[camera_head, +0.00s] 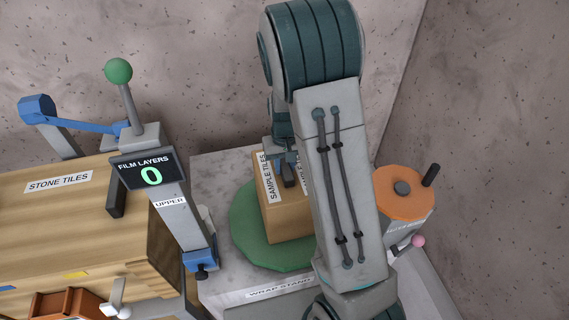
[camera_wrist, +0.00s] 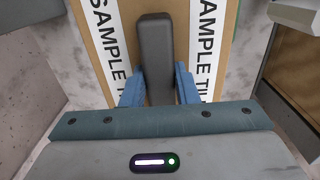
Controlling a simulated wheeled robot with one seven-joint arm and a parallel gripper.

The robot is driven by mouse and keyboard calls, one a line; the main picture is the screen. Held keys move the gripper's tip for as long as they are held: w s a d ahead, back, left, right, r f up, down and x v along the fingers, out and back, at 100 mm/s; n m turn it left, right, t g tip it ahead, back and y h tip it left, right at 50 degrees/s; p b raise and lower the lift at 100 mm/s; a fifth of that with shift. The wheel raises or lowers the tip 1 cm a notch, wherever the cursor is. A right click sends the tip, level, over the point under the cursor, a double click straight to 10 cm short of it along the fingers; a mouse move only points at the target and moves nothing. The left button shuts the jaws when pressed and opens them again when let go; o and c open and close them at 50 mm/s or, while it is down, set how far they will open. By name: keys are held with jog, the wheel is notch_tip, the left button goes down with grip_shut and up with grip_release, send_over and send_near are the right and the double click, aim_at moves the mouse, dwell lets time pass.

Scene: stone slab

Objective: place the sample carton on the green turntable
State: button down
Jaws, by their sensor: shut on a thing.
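The sample carton (camera_head: 288,222) is a brown box with white "SAMPLE TILES" strips. It is upright over the green turntable (camera_head: 246,232), inside its visible rim; I cannot tell for sure whether its base touches the disc. My gripper (camera_head: 284,150) is above the carton, partly hidden by my arm. In the wrist view, the blue fingers of my gripper (camera_wrist: 158,90) are shut on a dark grey bar-shaped handle (camera_wrist: 156,50) on top of the carton (camera_wrist: 222,50), between the two label strips. My arm hides the carton's right side in the head view.
The turntable is on a grey wrap stand (camera_head: 215,175). Left of it are a post with a "FILM LAYERS 0" display (camera_head: 148,168) and a wooden stone tiles crate (camera_head: 60,215). An orange-topped roll (camera_head: 403,190) with a dark knob stands right. A speckled wall is behind.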

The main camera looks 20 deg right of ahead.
jog(key=shift+f, duration=0.15)
jog(key=c, duration=1.1)
grip_release()
notch_tip(320, 180, up, 11)
jog(key=s+r+t, duration=0.1)
jog(key=s+r, duration=0.1)
jog(key=s, duration=0.5)
jog(key=s+r+t, duration=0.1)
jog(key=s+r, duration=0.2)
jog(key=s, duration=0.4)
jog(key=s+r+t, duration=0.1)
jog(key=s+r, duration=0.1)
jog(key=s, duration=0.5)
jog(key=shift+r, duration=0.2)
